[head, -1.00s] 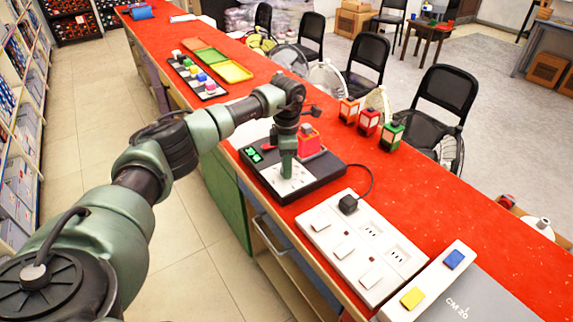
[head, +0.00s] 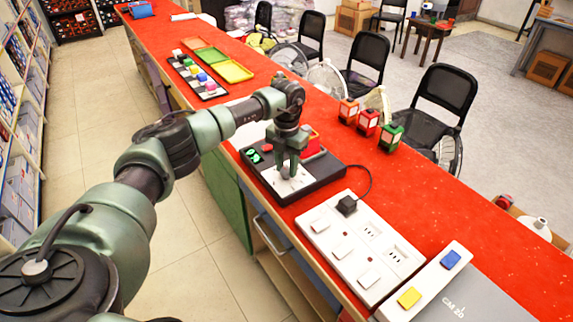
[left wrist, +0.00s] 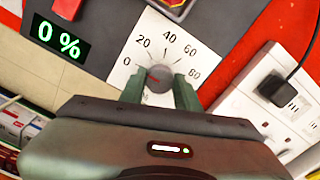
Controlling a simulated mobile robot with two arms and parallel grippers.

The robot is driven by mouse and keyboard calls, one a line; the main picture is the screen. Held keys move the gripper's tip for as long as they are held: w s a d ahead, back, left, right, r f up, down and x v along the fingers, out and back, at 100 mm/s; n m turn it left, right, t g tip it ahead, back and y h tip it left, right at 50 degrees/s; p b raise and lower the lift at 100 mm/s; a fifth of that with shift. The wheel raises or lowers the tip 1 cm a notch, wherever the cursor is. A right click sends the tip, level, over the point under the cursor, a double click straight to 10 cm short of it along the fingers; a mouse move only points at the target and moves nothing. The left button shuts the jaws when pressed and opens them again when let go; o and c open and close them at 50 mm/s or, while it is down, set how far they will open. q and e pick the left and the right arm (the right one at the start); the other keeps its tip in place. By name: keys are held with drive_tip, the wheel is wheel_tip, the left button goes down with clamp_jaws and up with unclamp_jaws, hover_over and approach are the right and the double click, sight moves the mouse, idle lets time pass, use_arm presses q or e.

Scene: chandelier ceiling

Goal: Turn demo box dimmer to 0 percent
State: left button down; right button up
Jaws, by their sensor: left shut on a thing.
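The black demo box (head: 325,176) sits on the red counter in the head view. Its white dial plate (head: 278,187) lies under my left gripper (head: 289,174). In the left wrist view the dial plate (left wrist: 140,55) carries a scale marked 0, 20, 40, 60 and 80. The grey round dimmer knob (left wrist: 160,77) has a red mark and sits between the fingertips of my left gripper (left wrist: 160,88), which is shut on it. The green display (left wrist: 59,38) reads 0 %. In the head view the gripper hides the knob. My right gripper is not in view.
A white socket and switch panel (head: 336,261) with a black plug (head: 347,205) stands close to the box. The plug's cable runs to the box. Orange, red and green lantern-like blocks (head: 367,122) stand behind. The red counter (head: 440,205) is bare right of them.

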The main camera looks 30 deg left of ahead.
sight(286, 170)
use_arm(q)
drive_tip(key=shift+w+r+n, duration=0.1)
drive_tip(key=shift+r+n, duration=0.05)
drive_tip(key=shift+n, duration=0.65)
drive_tip(key=c, duration=1)
unclamp_jaws()
wheel_tip(286, 170, up, 8)
drive_tip(key=shift+f+b, duration=0.15)
drive_tip(key=shift+b, duration=0.45)
drive_tip(key=shift+f, duration=0.1)
